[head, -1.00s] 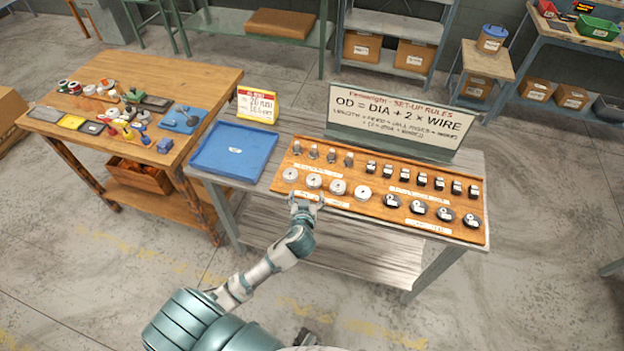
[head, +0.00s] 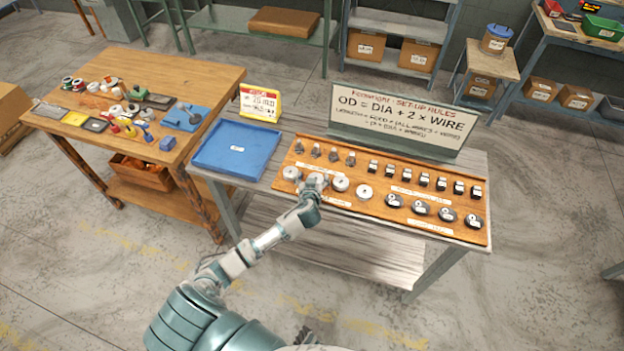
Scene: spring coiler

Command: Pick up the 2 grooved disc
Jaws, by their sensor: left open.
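A row of silver grooved discs lies along the front left of the wooden board: the first disc (head: 291,173) at the left end, the second disc (head: 318,178), the third disc (head: 340,184) and the fourth disc (head: 364,191). My left gripper (head: 312,184) is open at the second disc, its fingers at the disc's near side and partly covering it. Whether the fingers touch the disc cannot be told. The disc still appears to sit on the board.
The wooden board (head: 375,207) also holds small silver parts, black blocks and dark discs (head: 447,214). An empty blue tray (head: 222,160) lies to its left. A rules sign (head: 400,110) stands behind it. A cluttered wooden table (head: 205,80) is at left.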

